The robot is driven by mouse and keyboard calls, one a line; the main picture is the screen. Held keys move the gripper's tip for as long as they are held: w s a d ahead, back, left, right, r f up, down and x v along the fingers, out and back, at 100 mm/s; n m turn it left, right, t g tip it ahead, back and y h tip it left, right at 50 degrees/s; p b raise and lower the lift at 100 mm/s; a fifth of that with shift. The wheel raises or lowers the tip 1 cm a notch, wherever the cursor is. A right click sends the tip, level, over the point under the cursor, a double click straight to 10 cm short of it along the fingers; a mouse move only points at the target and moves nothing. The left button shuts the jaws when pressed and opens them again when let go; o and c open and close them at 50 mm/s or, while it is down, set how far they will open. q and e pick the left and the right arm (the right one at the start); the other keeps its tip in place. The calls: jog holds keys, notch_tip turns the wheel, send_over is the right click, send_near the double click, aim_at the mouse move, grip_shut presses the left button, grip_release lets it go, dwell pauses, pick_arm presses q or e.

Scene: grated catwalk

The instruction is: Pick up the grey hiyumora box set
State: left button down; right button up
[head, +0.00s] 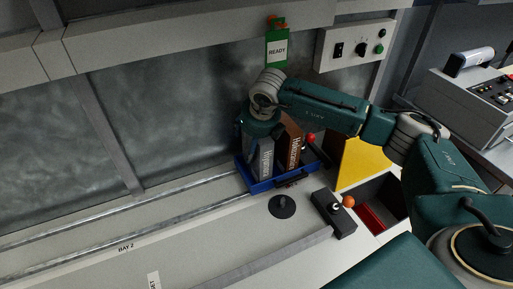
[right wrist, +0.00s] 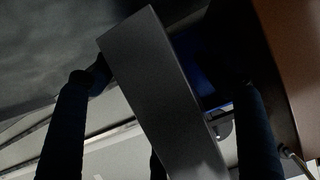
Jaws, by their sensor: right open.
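The grey box set (head: 266,158) stands upright in a blue tray (head: 264,187), with pale lettering on its spine. A brown box (head: 293,150) stands close to its right, leaning a little. My right gripper (head: 258,136) is over the top of the grey box, pointing down. In the right wrist view the grey box (right wrist: 160,90) rises between the spread fingers of my right gripper (right wrist: 166,84), with gaps on both sides. The brown box (right wrist: 285,60) is beyond the right finger. My left gripper is not in view.
A black joystick box with an orange knob (head: 348,201) and a black round knob (head: 282,206) are in front of the tray. A yellow panel (head: 361,163) and a red recess (head: 372,217) lie to the right. A green READY tag (head: 277,50) hangs above.

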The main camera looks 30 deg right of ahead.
jog(key=shift+x, duration=0.8)
jog(key=shift+f+b, duration=0.2)
jog(key=shift+b, duration=0.2)
jog(key=c, duration=1.6)
jog(key=shift+r, duration=0.1)
